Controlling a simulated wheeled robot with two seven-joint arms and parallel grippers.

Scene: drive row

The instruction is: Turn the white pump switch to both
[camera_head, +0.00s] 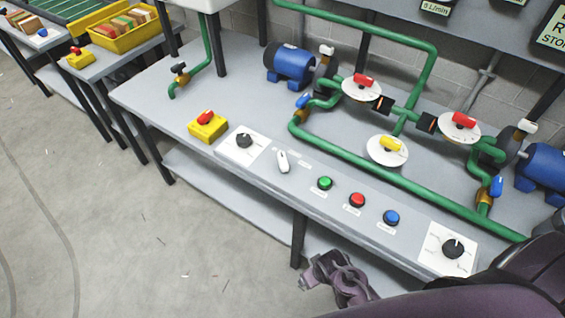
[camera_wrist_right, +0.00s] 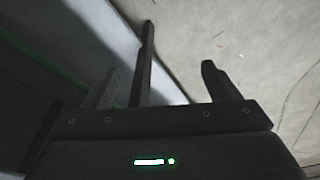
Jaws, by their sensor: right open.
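The white pump switch (camera_head: 282,161) is a small white lever on the grey bench front, between a black knob on a white plate and the green button. Small labels lie around it, too small to read. Its lever leans slightly, its top toward the back left. My right gripper (camera_head: 318,272) is in front of the bench edge, below and right of the switch, apart from it. In the right wrist view, its two fingers (camera_wrist_right: 180,45) are spread with nothing between them. My left gripper is not in view.
Left of the switch are a black knob (camera_head: 244,140) and a yellow box with a red knob (camera_head: 207,126). Right are green (camera_head: 325,183), red (camera_head: 357,200) and blue (camera_head: 391,217) buttons and another black knob (camera_head: 453,249). Green pipes (camera_head: 385,178) run behind. Floor in front is clear.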

